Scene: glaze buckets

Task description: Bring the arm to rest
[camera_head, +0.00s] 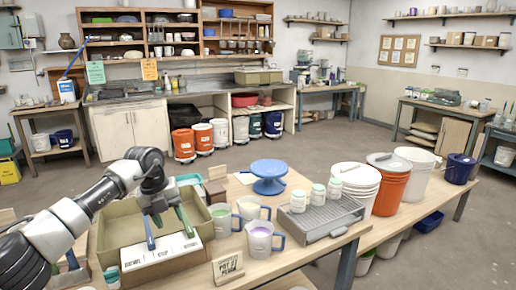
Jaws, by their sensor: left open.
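My left gripper (160,211) comes in from the left and hangs over the cardboard box on the front table. It is open, its dark fingers spread apart. A blue stick-like tool (150,233) and a green one (185,221) stand just below the fingers, at a white labelled rack (160,253). I cannot tell whether the fingers touch the tools. Nothing is clearly gripped. The open cardboard box (118,222) surrounds the rack. My right gripper is not in view.
Several jugs of glaze (260,240), a blue turntable (269,177), a grey grated tray (325,216) with small jars, and lidded buckets (388,185) stand right of the box. A small sign (228,268) is at the front. The floor behind the table is clear.

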